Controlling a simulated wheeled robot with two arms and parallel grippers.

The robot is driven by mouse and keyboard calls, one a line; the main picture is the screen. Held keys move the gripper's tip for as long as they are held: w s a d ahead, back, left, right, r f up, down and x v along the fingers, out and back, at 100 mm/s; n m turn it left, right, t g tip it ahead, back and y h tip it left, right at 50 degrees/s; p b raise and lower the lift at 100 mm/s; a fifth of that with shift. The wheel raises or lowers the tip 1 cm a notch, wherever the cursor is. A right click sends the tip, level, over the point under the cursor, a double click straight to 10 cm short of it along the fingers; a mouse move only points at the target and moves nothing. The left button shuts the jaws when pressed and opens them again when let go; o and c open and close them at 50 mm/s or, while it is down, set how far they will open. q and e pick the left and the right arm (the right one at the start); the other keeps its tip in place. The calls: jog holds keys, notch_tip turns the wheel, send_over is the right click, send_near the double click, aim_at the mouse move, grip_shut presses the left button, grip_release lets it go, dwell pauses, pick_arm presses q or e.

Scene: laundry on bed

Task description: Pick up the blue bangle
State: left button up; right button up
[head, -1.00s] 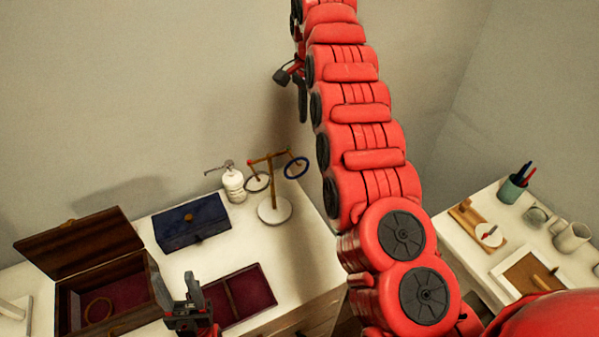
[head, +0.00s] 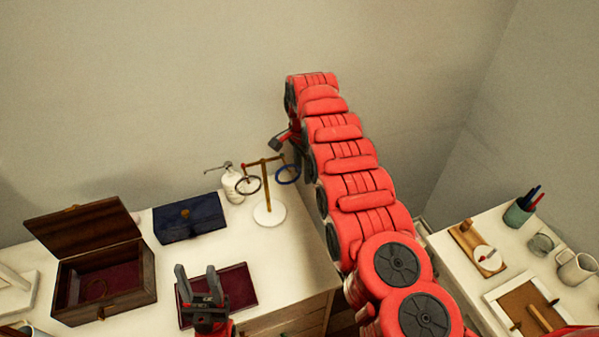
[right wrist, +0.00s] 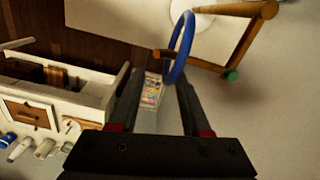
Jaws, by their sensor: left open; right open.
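The blue bangle (head: 288,175) hangs on the right arm of a wooden T-shaped stand (head: 263,180) with a round white base. My right gripper (head: 287,146) is open just above and beside the bangle, partly hidden by my red arm. In the right wrist view the blue bangle (right wrist: 180,48) is seen nearly edge-on, its lower end between the open fingertips (right wrist: 160,80), closer to the right finger. Whether it touches a finger, I cannot tell. My left gripper (head: 198,275) is open and empty in front of the dark red tray.
A blue box (head: 190,220), an open wooden box (head: 103,285) and the red tray (head: 238,288) stand left. Another white table (head: 455,262) is at right.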

jog(key=shift+w+f, duration=0.15)
jog(key=shift+w+a, duration=0.1)
jog(key=shift+a, duration=0.25)
jog(key=shift+c, duration=0.3)
jog(key=shift+a, duration=0.3)
jog(key=shift+c, duration=1.3)
jog(key=shift+a, duration=0.1)
jog(key=shift+c, duration=1.2)
grip_shut()
jog(key=shift+d, duration=0.45)
jog(key=shift+a, duration=0.2)
